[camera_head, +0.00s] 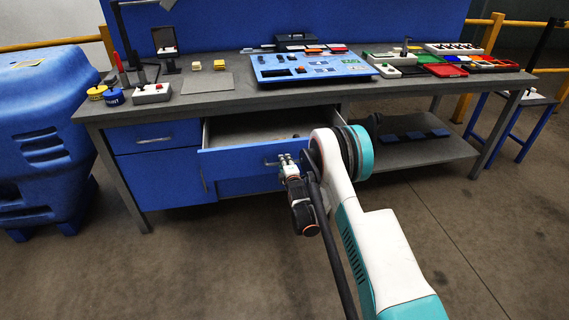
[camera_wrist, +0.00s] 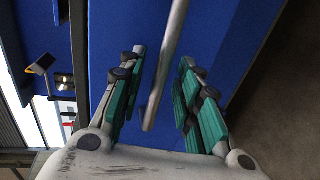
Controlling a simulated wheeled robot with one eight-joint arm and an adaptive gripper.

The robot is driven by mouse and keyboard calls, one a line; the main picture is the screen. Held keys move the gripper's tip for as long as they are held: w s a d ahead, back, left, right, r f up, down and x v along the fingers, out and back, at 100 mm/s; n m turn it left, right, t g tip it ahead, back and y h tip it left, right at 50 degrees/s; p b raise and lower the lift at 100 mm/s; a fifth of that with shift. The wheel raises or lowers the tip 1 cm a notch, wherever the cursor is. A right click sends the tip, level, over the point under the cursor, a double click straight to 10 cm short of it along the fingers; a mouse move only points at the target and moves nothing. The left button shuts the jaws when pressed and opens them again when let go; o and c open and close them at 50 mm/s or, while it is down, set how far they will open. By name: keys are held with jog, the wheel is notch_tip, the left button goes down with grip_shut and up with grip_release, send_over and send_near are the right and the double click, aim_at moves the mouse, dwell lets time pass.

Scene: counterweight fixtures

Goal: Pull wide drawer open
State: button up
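The wide drawer (camera_head: 236,162) under the workbench stands pulled out, its blue front forward of the cabinet and part of its inside showing. Its blue front (camera_wrist: 215,45) also fills much of the wrist view. My gripper (camera_head: 286,161) is at the right part of this front. In the wrist view my gripper (camera_wrist: 161,75) is open, with the grey bar handle (camera_wrist: 166,62) running between its two green-padded fingers. Gaps show on both sides of the bar, so the fingers do not appear to clamp it. In the head view my gripper and arm hide most of the handle.
A smaller closed blue drawer (camera_head: 155,138) is to the left. The grey workbench top (camera_head: 225,101) carries a blue panel (camera_head: 310,66), bins and small parts. A lower shelf (camera_head: 420,150) lies to the right. The floor in front (camera_head: 200,265) is clear.

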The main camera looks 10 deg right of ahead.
jog(key=v, duration=0.6)
dwell(0.3)
jog(key=s+r+m+g, duration=0.25)
jog(key=r+m, duration=0.25)
jog(key=r, duration=1.2)
jog(key=s+r+m+g, duration=0.2)
jog(key=s+r+m, duration=0.2)
jog(key=s+r, duration=0.75)
jog(key=s+r+m+g, duration=0.1)
jog(key=s+m+g, duration=0.3)
jog(key=s, duration=3)
jog(key=m, duration=0.5)
jog(key=shift+s+d, duration=0.25)
jog(key=shift+s, duration=0.1)
